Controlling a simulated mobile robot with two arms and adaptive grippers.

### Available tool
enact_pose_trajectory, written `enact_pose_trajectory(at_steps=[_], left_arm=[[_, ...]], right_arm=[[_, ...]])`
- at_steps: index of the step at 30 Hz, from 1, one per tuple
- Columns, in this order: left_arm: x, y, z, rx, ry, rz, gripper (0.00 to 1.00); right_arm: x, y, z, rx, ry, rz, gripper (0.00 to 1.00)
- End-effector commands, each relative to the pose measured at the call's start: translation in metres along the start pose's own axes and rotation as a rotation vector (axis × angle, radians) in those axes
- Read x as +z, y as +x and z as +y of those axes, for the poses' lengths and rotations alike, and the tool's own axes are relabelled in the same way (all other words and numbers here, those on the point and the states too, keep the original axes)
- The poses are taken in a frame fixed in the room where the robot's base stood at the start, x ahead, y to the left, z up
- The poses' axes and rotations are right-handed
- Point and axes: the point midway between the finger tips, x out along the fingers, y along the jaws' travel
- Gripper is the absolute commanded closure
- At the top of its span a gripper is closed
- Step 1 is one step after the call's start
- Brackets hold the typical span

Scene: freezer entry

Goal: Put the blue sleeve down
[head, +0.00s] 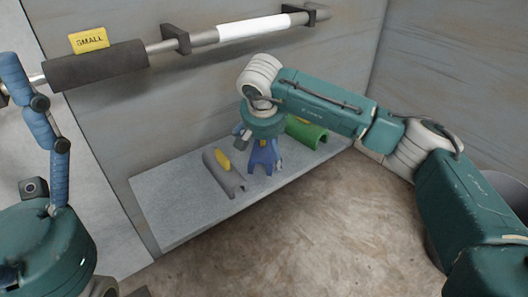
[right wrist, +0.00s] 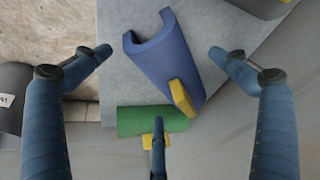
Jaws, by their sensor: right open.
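The blue sleeve (head: 263,157), a half-round trough with a yellow tag, is below my right gripper, between the grey and green sleeves. In the right wrist view the blue sleeve (right wrist: 165,58) appears to lie on the grey bench (right wrist: 118,20), tilted, with its tag end towards the green sleeve. My right gripper (right wrist: 159,54) is open, its two side fingers apart from the sleeve on either side; the third finger is at bottom centre. In the head view the arm hides part of the sleeve. My left gripper (head: 45,130) is at the left edge, only partly visible, away from the bench.
The grey sleeve (head: 225,174) and green sleeve (head: 306,132) lie on the bench (head: 165,204). Above, a wall rail (head: 200,39) carries a dark sleeve (head: 97,67) under a yellow SMALL tag (head: 88,40), and a white sleeve (head: 253,26). A dark round container (head: 512,192) stands at right.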

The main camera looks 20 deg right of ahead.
Motion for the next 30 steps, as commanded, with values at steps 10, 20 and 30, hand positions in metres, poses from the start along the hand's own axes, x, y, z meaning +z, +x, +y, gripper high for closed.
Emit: enact_pose_trajectory(at_steps=[10, 20, 30], left_arm=[[-0.005, 0.007, 0.003, 0.018, 0.006, 0.046, 0.20], [-0.005, 0.007, 0.003, 0.018, 0.006, 0.045, 0.20], [-0.005, 0.007, 0.003, 0.018, 0.006, 0.045, 0.20]], right_arm=[[-0.002, 0.027, 0.000, -0.001, -0.001, 0.000, 0.03], [-0.002, 0.027, 0.001, 0.000, -0.001, 0.000, 0.45], [-0.002, 0.027, 0.001, 0.001, 0.000, 0.000, 0.56]])
